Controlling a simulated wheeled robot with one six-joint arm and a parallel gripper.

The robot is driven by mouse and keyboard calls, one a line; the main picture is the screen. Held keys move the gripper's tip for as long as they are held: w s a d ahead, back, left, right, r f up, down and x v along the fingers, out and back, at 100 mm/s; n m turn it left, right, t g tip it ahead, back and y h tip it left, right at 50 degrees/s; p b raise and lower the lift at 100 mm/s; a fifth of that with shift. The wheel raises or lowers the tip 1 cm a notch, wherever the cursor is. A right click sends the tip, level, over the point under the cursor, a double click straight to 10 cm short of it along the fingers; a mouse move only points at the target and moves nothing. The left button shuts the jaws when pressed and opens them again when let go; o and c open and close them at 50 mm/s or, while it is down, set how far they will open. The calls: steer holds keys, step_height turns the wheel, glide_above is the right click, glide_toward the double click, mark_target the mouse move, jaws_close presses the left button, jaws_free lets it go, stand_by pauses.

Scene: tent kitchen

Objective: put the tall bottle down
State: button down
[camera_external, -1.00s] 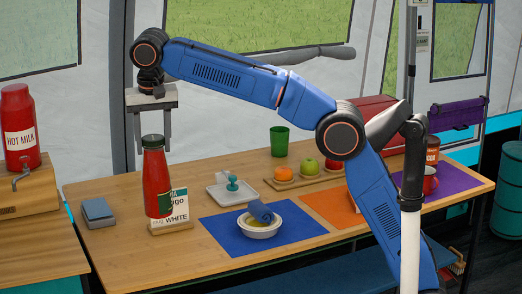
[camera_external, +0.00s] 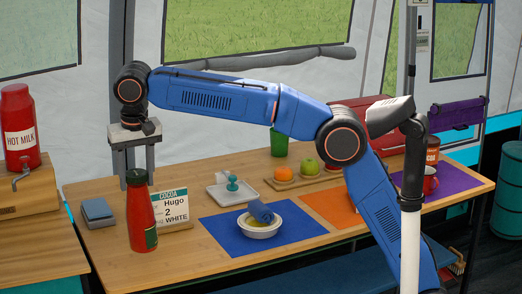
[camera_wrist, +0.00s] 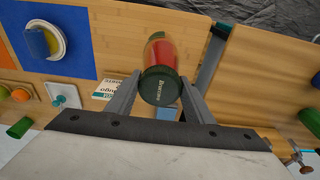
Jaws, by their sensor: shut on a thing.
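The tall bottle (camera_external: 143,222) is red with a dark green cap and a green label patch. It stands upright over the front left part of the wooden table (camera_external: 205,258), left of the name card. My gripper (camera_external: 137,178) is above it, shut on its cap end. In the wrist view the bottle (camera_wrist: 159,52) shows cap-first between my two fingers (camera_wrist: 161,84). I cannot tell for sure whether its base touches the table top.
A blue mat (camera_external: 222,232) with a white bowl (camera_external: 259,231) lies further right. Bare wood surrounds the bottle's front.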

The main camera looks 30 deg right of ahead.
mark_target(138, 195)
steer(key=shift+f, duration=2.45)
steer(key=c, duration=0.9)
jaws_free()
steer(key=shift+f, duration=0.15)
steer(key=r, duration=0.4)
steer(key=s+r, duration=0.1)
steer(key=r, duration=0.7)
steer(key=shift+s, duration=0.4)
steer(key=shift+d, duration=0.1)
